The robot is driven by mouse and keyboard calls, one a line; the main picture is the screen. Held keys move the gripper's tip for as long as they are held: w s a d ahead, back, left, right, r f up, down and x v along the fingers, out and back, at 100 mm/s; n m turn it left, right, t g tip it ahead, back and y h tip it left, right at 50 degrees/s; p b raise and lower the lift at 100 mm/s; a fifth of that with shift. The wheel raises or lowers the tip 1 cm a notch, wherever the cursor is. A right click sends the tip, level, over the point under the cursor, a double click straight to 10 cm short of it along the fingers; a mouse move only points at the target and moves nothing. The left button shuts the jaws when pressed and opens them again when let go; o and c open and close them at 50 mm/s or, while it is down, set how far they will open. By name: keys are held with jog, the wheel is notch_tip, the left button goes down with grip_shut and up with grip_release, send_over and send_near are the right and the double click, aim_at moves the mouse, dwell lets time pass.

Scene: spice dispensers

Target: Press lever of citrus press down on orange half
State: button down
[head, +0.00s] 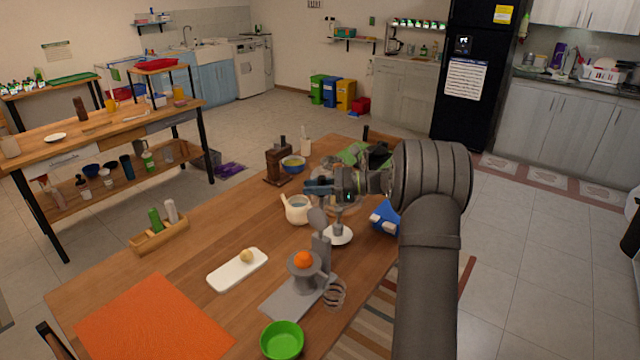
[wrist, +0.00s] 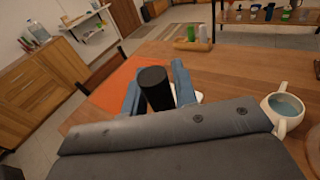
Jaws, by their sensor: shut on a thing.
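The grey citrus press (head: 312,286) stands on the wooden table in the head view. An orange half (head: 303,260) sits on its cup. The press's grey lever (head: 318,221) is raised, rising above and behind the cup. My gripper (head: 320,187) is at the upper end of the lever, above the table. In the wrist view my blue fingers (wrist: 156,92) are closed on both sides of a dark cylindrical handle (wrist: 154,87), which appears to be the lever's end. The press's cup and the orange half are hidden in the wrist view.
A white board (head: 225,278) with a pale round item lies left of the press. An orange mat (head: 150,320) covers the near-left table.

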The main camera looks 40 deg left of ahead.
jog(key=s+f+n+t+h, duration=0.2)
jog(key=s+f+n+t, duration=0.6)
jog(key=s+f, duration=0.5)
jog(key=shift+s+n+t+h, duration=0.3)
jog(key=shift+s+n+h, duration=0.1)
jog(key=shift+s, duration=1.25)
jog(key=c, duration=1.1)
grip_release()
jog(key=shift+c, duration=0.2)
jog(key=v, duration=1.7)
jog(key=shift+d+r, duration=0.2)
